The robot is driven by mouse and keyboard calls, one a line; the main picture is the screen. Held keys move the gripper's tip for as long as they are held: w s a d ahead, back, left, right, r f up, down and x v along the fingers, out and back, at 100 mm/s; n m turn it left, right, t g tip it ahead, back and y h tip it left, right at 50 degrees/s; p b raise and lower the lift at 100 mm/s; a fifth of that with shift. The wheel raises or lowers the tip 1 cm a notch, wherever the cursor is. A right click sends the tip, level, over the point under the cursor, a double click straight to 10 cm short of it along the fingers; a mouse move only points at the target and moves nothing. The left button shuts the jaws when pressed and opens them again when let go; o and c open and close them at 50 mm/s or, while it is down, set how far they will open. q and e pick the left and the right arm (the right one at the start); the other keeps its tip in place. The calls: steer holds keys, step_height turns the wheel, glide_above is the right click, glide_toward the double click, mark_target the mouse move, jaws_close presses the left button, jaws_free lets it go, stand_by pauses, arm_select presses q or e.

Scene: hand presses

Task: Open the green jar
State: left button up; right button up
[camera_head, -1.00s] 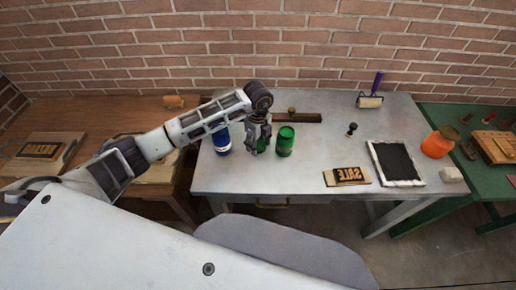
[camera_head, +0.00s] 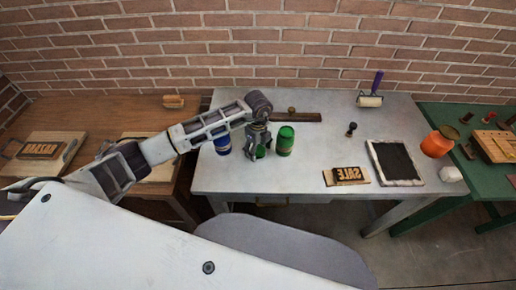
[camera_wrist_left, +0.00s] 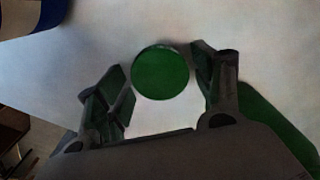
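A green jar (camera_head: 286,141) stands upright on the grey table, just right of my left gripper (camera_head: 258,153). A second green object (camera_head: 261,149) shows between the gripper's fingers, mostly hidden by them. In the left wrist view a round green top (camera_wrist_left: 160,73) lies between the fingers of my left gripper (camera_wrist_left: 163,75), with a gap visible at its left side. The fingers are spread apart. The dark green side of another thing (camera_wrist_left: 265,115) shows behind the right finger. My right gripper is not in view.
A blue can (camera_head: 222,146) stands close left of the gripper. A wooden bar (camera_head: 300,117) lies behind. The SALE block (camera_head: 346,176), dark ink slab (camera_head: 396,161), roller (camera_head: 370,99) and orange jar (camera_head: 437,145) are to the right. The table's front middle is bare.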

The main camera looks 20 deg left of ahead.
mark_target(258, 151)
arm_select(q)
steer(key=shift+r, duration=0.2)
stand_by(0.3)
step_height(258, 151, up, 12)
steer(key=b, duration=0.1)
stand_by(0.5)
steer(key=shift+s+f, duration=0.1)
stand_by(0.8)
